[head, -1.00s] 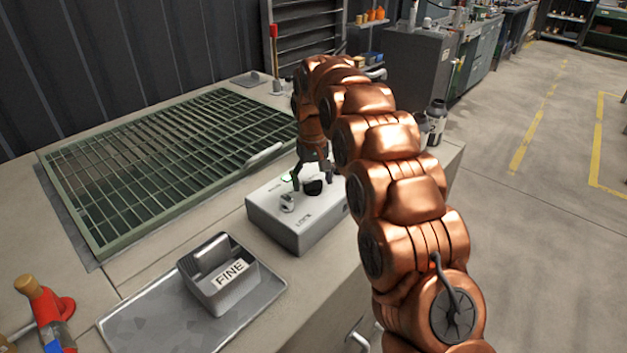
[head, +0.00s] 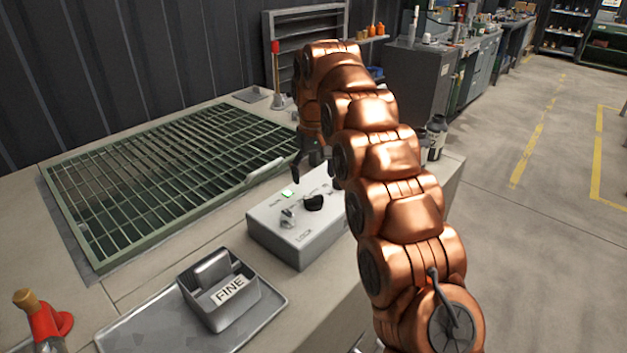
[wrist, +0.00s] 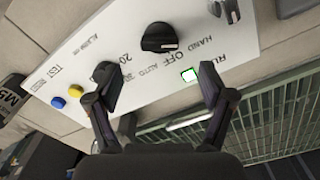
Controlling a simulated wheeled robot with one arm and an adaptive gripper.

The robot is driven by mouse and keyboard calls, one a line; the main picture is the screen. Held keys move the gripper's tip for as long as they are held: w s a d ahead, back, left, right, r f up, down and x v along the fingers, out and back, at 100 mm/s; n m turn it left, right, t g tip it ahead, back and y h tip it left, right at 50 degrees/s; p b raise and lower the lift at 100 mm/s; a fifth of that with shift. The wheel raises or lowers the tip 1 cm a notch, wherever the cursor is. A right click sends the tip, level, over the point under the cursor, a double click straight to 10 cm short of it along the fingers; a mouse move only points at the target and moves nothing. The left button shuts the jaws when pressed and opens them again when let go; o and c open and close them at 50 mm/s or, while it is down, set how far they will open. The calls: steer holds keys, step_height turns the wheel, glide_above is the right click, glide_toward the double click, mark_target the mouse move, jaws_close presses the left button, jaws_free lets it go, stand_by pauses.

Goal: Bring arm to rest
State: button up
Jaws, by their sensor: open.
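My copper-coloured arm rises from the lower right of the head view and bends over the bench. My gripper (head: 313,160) hangs behind and above a white control box (head: 290,255), apart from it. In the wrist view the gripper (wrist: 160,97) is open, with nothing between its fingers. The box's panel (wrist: 160,75) carries a black selector knob (wrist: 158,38) near HAND, OFF and AUTO marks. It also has a second black knob (wrist: 104,72), a lit green indicator (wrist: 189,75), and yellow and blue buttons.
A green grating (head: 150,185) lies left of the box. A metal tray (head: 140,325) holds a bin marked FINE (head: 225,295). A red-and-brass item (head: 45,320) stands at lower left. Dark bottles (head: 437,138) stand right of my arm. Open floor lies at the right.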

steer(key=shift+r, duration=0.25)
steer(key=shift+s+d+r, duration=0.15)
steer(key=shift+s+d, duration=0.05)
steer(key=shift+s, duration=0.05)
steer(key=s+d+r+m+p, duration=0.1)
steer(key=s+d, duration=0.3)
steer(key=s, duration=0.7)
steer(key=s+d+r+g+p, duration=0.15)
steer(key=s+d, duration=0.25)
steer(key=s, duration=0.7)
steer(key=s+d+r+m+p, duration=0.15)
steer(key=s+d, duration=0.25)
steer(key=s, duration=0.7)
steer(key=s+f, duration=0.2)
steer(key=s, duration=0.5)
steer(key=s+d+f, duration=0.1)
steer(key=s+f, duration=0.1)
steer(key=s, duration=0.5)
steer(key=shift+s+d+f+m, duration=0.2)
steer(key=shift+d+f+m, duration=0.1)
steer(key=shift+f+m, duration=0.05)
